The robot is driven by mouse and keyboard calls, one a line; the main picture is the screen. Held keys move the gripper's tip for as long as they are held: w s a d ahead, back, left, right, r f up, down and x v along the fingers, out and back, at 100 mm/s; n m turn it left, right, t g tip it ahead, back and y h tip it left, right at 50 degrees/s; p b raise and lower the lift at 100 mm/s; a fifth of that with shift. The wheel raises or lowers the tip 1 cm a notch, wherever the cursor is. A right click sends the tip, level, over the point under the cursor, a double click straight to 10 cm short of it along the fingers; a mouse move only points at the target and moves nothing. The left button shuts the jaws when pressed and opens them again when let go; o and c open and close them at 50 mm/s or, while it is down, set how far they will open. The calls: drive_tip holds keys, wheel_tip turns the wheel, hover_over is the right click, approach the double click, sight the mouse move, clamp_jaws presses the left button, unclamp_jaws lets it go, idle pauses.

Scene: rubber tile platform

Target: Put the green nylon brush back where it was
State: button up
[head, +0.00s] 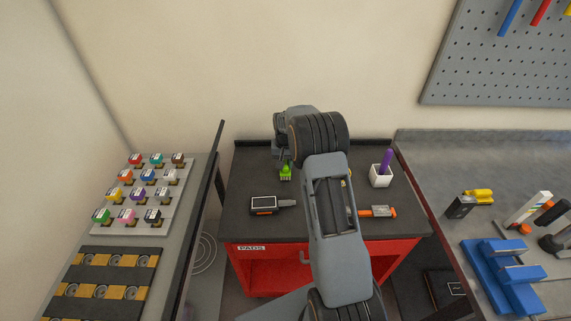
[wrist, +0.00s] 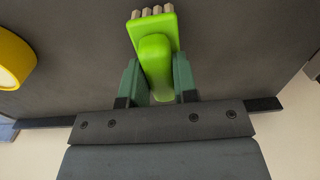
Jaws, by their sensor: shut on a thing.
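The green nylon brush (head: 286,172) shows in the head view just below my gripper (head: 284,158), over the back left part of the dark cart top (head: 325,225). In the wrist view the brush (wrist: 155,50) is bright green with pale bristles at its far end. My gripper (wrist: 159,85) has its two dark green fingers on either side of the brush handle and is shut on it. I cannot tell whether the bristles touch the cart top.
On the cart top are a grey device with a screen (head: 264,204), an orange and grey tool (head: 378,212) and a white cup (head: 380,177) with a purple item. A yellow round thing (wrist: 12,60) is at left in the wrist view. Benches flank the cart.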

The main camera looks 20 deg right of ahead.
drive_tip(key=shift+f, duration=0.5)
drive_tip(key=shift+f, duration=0.1)
drive_tip(key=o, duration=1)
